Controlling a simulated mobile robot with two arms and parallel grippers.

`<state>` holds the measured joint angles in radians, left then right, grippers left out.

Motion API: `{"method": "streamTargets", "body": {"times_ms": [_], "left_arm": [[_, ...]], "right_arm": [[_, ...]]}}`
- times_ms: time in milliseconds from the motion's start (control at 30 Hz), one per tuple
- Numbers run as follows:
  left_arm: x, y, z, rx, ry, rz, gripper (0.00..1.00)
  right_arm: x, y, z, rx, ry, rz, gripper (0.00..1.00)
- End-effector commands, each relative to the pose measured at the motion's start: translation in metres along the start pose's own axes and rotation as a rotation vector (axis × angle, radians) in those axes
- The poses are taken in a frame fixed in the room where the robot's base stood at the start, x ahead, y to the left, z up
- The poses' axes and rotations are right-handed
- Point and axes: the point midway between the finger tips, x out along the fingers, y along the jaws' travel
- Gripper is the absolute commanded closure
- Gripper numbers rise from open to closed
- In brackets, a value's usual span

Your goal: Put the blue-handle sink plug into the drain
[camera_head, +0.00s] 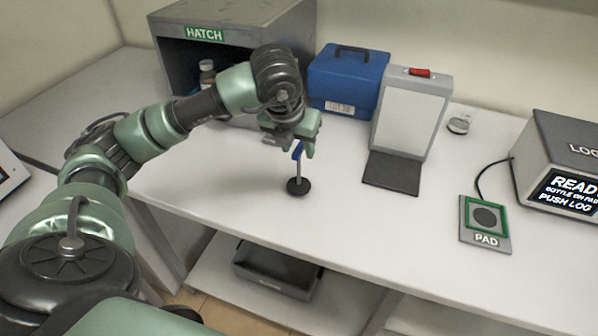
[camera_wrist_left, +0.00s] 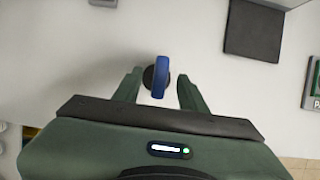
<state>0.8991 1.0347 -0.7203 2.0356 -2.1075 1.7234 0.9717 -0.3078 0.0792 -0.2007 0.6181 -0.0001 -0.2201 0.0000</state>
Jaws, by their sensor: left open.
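The sink plug stands upright on the white table, with a round black base (camera_head: 298,187), a thin grey stem and a blue handle (camera_head: 298,150) on top. My left gripper (camera_head: 292,146) is above the plug, pointing down at the handle. In the left wrist view the blue handle (camera_wrist_left: 160,78) shows between the two open fingers (camera_wrist_left: 159,76), with a gap on each side. Whether the fingertips reach down past the handle is hard to tell. No drain is in view. My right gripper is not in view.
A grey hatch box (camera_head: 245,22) stands behind my left arm with a bottle (camera_head: 207,70) in it. A blue case (camera_head: 345,78), a white panel stand (camera_head: 408,112), a pad (camera_head: 485,232) and a log box (camera_head: 562,165) stand to the right. The table front is clear.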

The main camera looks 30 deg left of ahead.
Motion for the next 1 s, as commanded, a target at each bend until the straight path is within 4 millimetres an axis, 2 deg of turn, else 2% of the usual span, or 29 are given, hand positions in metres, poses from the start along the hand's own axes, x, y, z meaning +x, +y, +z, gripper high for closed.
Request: {"method": "streamTargets", "body": {"times_ms": [167,400,433,567,600,1000], "left_arm": [[0.019,0.000,0.000,0.000,0.002,-0.001,0.58],[0.022,0.000,0.000,0.000,-0.001,-0.001,0.58],[0.022,0.000,0.000,0.000,-0.001,-0.001,0.61],[0.022,0.000,0.000,0.000,-0.001,-0.001,0.97],[0.022,0.000,0.000,0.000,-0.001,-0.001,1.00],[0.022,0.000,0.000,0.000,-0.001,-0.001,1.00]], "right_arm": [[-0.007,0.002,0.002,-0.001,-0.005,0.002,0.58],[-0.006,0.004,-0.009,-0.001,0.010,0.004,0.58],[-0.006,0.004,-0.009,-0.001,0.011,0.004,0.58],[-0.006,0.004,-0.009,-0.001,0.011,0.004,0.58],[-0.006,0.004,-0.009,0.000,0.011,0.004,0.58],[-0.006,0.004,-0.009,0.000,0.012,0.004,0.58]]}}
